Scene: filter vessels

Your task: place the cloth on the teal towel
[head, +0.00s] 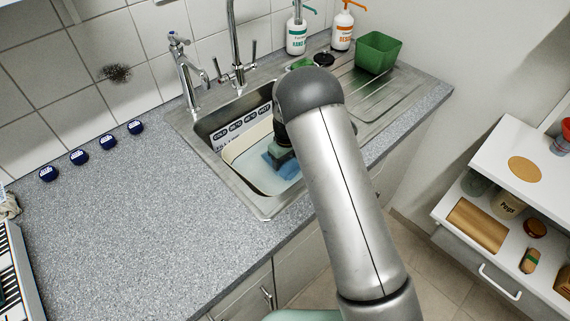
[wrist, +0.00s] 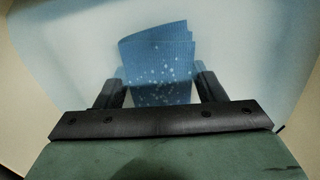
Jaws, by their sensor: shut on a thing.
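A blue folded cloth (wrist: 158,62) with pale specks stands between the two dark fingers of my gripper (wrist: 160,88) in the wrist view. My gripper is shut on it. In the head view my gripper (head: 279,157) reaches down into a cream basin (head: 236,154) inside the sink, and the blue cloth (head: 285,166) shows at its tip in pale bluish water. My arm hides part of the basin. A pale teal surface (head: 292,315) shows at the bottom edge of the head view, mostly cut off; I cannot tell whether it is the teal towel.
The steel sink (head: 268,207) has taps (head: 187,75) behind it. Two pump bottles (head: 297,36) and a green container (head: 378,53) stand at the back right. Several blue round caps (head: 79,157) line the back left of the counter (head: 120,230), whose middle is clear. A white shelf unit (head: 493,159) stands right.

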